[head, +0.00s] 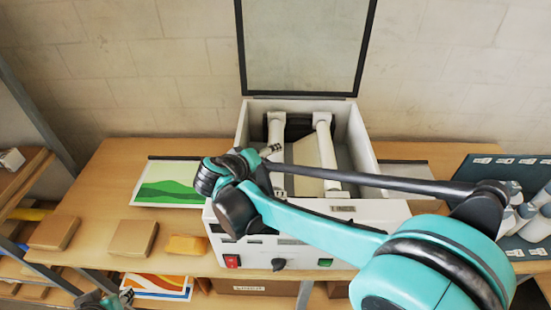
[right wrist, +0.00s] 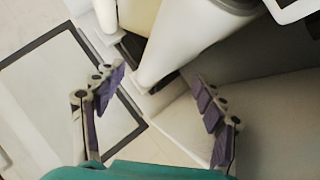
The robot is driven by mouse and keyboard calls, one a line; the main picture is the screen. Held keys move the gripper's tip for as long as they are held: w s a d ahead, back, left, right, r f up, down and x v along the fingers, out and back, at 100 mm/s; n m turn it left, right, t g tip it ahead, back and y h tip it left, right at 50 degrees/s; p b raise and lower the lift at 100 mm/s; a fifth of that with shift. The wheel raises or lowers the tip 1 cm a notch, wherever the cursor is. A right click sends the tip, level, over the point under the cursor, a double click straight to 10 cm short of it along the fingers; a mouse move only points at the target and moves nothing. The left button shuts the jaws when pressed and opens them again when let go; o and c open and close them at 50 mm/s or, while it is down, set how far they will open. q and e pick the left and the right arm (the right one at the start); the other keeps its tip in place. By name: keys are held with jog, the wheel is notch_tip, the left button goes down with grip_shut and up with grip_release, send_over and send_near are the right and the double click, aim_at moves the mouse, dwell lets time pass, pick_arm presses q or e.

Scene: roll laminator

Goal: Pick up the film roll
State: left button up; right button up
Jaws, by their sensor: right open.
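Two white film rolls lie inside the open laminator (head: 243,135): a left roll (head: 275,128) and a right roll (head: 326,145). My right gripper (head: 275,171) is open and empty over the laminator, at the near part of the left roll. My right arm hides part of the laminator's front and inside. In the right wrist view, a white roll (right wrist: 185,40) runs down toward the space between the spread fingers of the right gripper (right wrist: 160,97). Contact cannot be told. My left gripper (head: 124,297) is only partly in view at the bottom left; its jaws are unclear.
The laminator's framed lid (head: 305,45) stands raised at the back. A green picture sheet (head: 168,184), brown boxes (head: 133,238) and a yellow block (head: 187,245) lie on the table to the left. Several white rolls (head: 535,225) stand on a dark rack at right.

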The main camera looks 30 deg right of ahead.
jog(key=b+x, duration=0.1)
jog(key=x, duration=0.6)
jog(key=shift+b, duration=0.35)
jog(key=shift+r, duration=0.1)
grip_shut()
